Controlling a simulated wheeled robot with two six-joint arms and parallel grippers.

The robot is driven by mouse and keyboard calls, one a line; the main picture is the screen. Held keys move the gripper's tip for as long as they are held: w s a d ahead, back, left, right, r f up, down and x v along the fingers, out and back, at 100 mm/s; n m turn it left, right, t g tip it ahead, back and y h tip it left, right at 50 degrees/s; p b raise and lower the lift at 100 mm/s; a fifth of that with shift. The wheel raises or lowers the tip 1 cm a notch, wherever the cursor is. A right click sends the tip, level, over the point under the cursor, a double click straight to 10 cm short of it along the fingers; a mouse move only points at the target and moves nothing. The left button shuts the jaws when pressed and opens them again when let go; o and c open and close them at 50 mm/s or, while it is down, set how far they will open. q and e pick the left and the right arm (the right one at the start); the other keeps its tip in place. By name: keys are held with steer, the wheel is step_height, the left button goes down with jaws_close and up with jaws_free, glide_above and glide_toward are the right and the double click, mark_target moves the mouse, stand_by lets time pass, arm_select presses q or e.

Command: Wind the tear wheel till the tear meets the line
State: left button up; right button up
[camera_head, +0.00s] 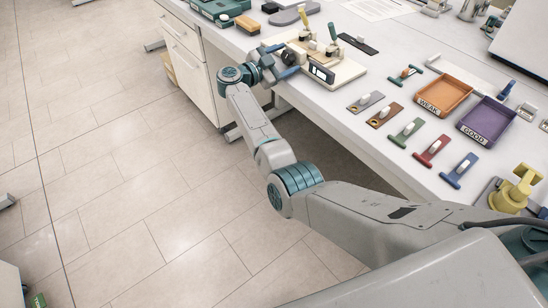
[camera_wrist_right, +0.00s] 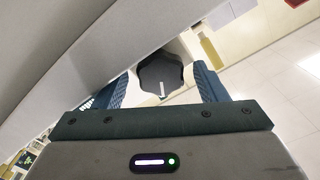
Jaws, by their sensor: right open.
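The tear tester (camera_head: 345,76) is a cream-based device at the table's near edge, with a small dark-framed display (camera_head: 320,72) and upright levers. Its dark tear wheel (camera_head: 289,57) faces my right gripper (camera_head: 269,66). In the right wrist view the wheel (camera_wrist_right: 160,72) is a dark lobed knob with a white mark. It sits between the two blue fingers of my right gripper (camera_wrist_right: 157,88), which is open around it with gaps at both sides. The tear and the line are too small to make out. My left gripper is not in view.
An orange tray marked WEAK (camera_head: 444,96) and a purple tray marked GOOD (camera_head: 487,121) lie on the table, near several coloured clamped strips. A green case (camera_head: 220,10) stands at the far left of the table. Open floor (camera_head: 120,160) lies left of the table.

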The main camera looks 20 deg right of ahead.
steer(key=n, duration=0.1)
steer(key=n+p, duration=0.1)
steer(key=shift+r+n+p, duration=0.3)
steer(key=shift+r+n, duration=0.05)
steer(key=shift+n, duration=0.05)
steer(key=shift+a+n+p, duration=0.2)
steer(key=shift+n+p, duration=0.15)
steer(key=shift+n, duration=0.35)
steer(key=p+v, duration=0.2)
steer(key=v, duration=0.8)
steer(key=s+f+n+t+y, duration=0.3)
steer(key=f+n+y, duration=0.1)
steer(key=f, duration=0.8)
steer(key=s+d+f+n+t+y+b, duration=0.1)
steer(key=s+f+n+t+y, duration=0.2)
steer(key=f, duration=0.9)
steer(key=s+f+n+t+y+b, duration=0.1)
steer(key=s+f+n+t+y, duration=0.2)
steer(key=f, duration=0.9)
steer(key=s+n+y, duration=0.2)
steer(key=n+y, duration=0.1)
steer(key=shift+d+t, duration=0.2)
steer(key=shift+t, duration=0.2)
steer(key=shift+s, duration=0.1)
